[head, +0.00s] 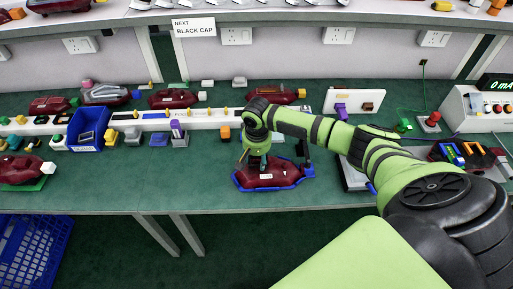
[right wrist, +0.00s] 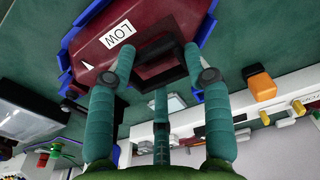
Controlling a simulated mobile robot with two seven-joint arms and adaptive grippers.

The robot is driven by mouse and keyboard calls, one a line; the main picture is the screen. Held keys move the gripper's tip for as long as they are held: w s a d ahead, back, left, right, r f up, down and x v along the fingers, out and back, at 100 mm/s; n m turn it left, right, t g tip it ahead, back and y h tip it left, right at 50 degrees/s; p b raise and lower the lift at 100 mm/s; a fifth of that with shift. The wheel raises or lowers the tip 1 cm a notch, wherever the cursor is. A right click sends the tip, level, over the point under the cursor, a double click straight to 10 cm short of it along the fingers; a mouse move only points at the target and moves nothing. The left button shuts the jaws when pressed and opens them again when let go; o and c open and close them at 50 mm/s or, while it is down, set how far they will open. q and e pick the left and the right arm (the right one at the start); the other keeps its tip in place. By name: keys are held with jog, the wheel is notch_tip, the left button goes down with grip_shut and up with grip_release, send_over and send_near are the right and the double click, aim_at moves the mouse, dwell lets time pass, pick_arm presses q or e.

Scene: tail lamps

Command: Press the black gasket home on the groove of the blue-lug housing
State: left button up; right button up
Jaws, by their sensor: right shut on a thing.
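A dark red housing (head: 268,174) lies on the bench in a blue cradle (head: 240,186). In the right wrist view the housing (right wrist: 88,38) shows a white "LOW" label and a white arrow. I cannot tell its lug from the blue cradle. My right gripper (head: 258,164) points down over the housing. In the wrist view the gripper (right wrist: 158,62) is shut on the black gasket (right wrist: 160,48), a dark rectangular ring against the housing's face. Whether the gasket touches the groove or sits in it is not clear. My left gripper is not in view.
Other dark red housings (head: 174,98) stand along the back, one with a blue lug (head: 136,94). A white rail (head: 205,119) with small parts runs behind the work spot. A blue bin (head: 89,126) stands left. A sign (head: 194,27) reads "NEXT BLACK CAP".

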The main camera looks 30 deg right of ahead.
dwell(0.3)
jog(key=shift+p, duration=0.5)
jog(key=shift+f+b, duration=0.7)
jog(key=shift+f, duration=0.5)
jog(key=o, duration=1.2)
